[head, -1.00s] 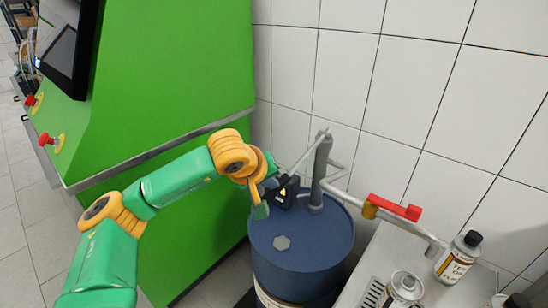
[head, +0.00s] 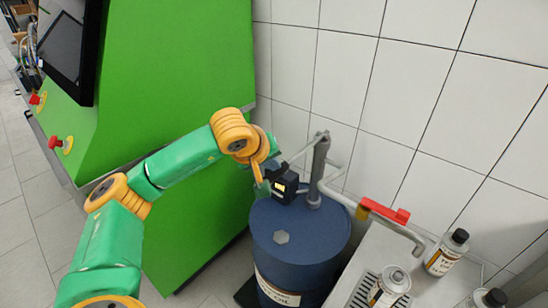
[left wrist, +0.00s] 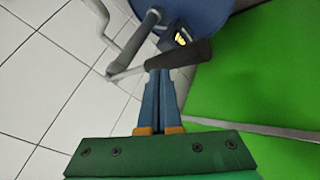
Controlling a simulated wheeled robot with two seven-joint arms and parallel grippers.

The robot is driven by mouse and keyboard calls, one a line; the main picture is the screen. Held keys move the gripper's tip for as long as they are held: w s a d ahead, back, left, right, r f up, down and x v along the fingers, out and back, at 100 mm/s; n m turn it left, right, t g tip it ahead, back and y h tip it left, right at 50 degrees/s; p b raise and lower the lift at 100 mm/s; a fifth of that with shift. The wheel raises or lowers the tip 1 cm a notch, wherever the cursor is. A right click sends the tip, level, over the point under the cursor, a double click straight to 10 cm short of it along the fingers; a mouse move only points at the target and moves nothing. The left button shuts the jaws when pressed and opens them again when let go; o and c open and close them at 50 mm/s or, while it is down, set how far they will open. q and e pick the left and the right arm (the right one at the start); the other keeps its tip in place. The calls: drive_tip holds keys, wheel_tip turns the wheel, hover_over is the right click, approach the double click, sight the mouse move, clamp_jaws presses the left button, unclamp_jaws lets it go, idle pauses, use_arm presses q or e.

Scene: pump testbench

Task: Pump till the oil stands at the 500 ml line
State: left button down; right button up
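A blue oil drum (head: 300,247) stands beside the wall with a grey hand pump (head: 318,170) upright on its lid. The pump lever (head: 299,153) reaches left to my left gripper (head: 262,180). In the left wrist view the dark lever grip (left wrist: 185,58) crosses the tips of my left gripper (left wrist: 158,72); its blue fingers are together, at the grip. I cannot tell how firmly they touch it. A small black box with a lit yellow display (head: 280,187) sits by the pump; its reading is too small. The 500 ml line and oil level do not show. My right gripper is out of view.
A pipe with a red valve handle (head: 385,210) runs from the pump over a pale bench (head: 372,246) at right. The green cabinet (head: 170,70) stands close behind my left arm.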

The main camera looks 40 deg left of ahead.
use_arm(q)
drive_tip(key=shift+w+r+p, duration=0.2)
drive_tip(key=shift+r+p, duration=1.3)
drive_tip(key=shift+r, duration=0.25)
drive_tip(key=shift+r, duration=0.1)
drive_tip(key=r+p, duration=0.4)
drive_tip(key=shift+w+r+p, duration=0.25)
drive_tip(key=shift+r+p, duration=0.1)
drive_tip(key=shift+r, duration=0.05)
